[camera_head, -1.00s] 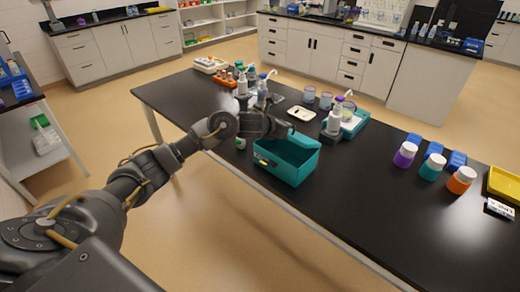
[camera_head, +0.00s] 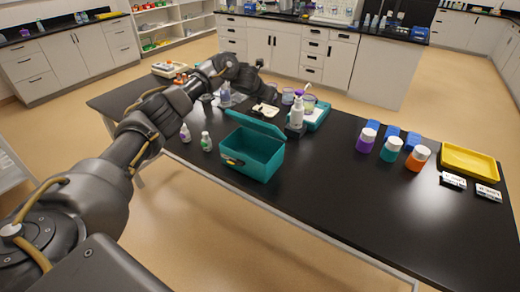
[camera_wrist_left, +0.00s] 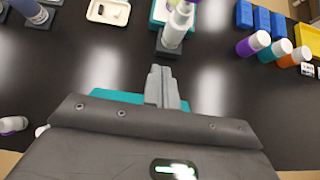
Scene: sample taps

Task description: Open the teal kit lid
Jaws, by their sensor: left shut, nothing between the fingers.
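The teal kit (camera_head: 255,165) stands near the front edge of the black bench, with its dark teal inside showing. Its lid (camera_head: 256,124) is raised along the back side and leans backward. In the left wrist view, part of the teal kit (camera_wrist_left: 115,97) shows behind my wrist housing; the rest is hidden. My left gripper (camera_head: 268,91) is above the bench behind the kit, apart from the lid. Its fingers (camera_wrist_left: 165,74) are shut together with nothing between them. My right gripper is not in view.
A white pump bottle (camera_head: 297,113) stands by a teal-and-white device (camera_head: 316,116) behind the kit. Two small bottles (camera_head: 206,142) stand left of it. Capped jars (camera_head: 390,152), blue racks and a yellow tray (camera_head: 468,162) are at right.

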